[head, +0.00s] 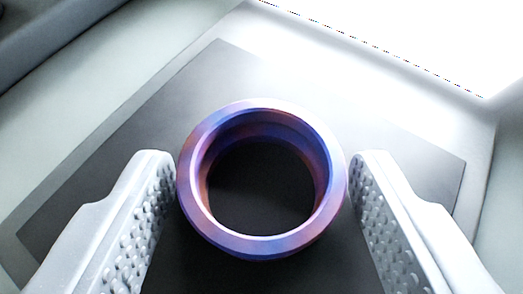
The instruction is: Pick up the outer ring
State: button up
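The outer ring (190,190) is a thick metal ring with a blue, purple and reddish sheen. It lies flat in the middle of the head view, with its open centre showing the dark surface below. My gripper (262,185) is open, with one pale, studded finger on each side of the ring. The fingertips are level with the ring's left and right sides. The left finger comes very close to the ring and a narrow gap shows at the right finger. I cannot tell whether either finger touches it.
The ring lies on a dark flat plate (400,150) set on a paler surface. A very bright white area (420,35) fills the upper right. A dark grey edge (40,35) runs across the upper left corner. The plate around the ring is clear.

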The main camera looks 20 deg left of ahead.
aim_at(259, 239)
jog(key=c, duration=0.7)
jog(key=shift+r, duration=0.15)
jog(key=shift+r, duration=1.8)
jog(key=s+a, duration=0.1)
jog(key=s, duration=0.3)
jog(key=s+a, duration=0.1)
jog(key=s, duration=0.3)
jog(key=s+a+r, duration=0.1)
jog(key=s+a, duration=0.1)
jog(key=s, duration=0.2)
jog(key=shift+s+a, duration=0.1)
jog(key=shift+s, duration=0.15)
jog(key=s+b, duration=0.1)
jog(key=b, duration=0.1)
jog(key=s+a+b, duration=0.1)
jog(key=b, duration=0.2)
jog(key=shift+s, duration=0.3)
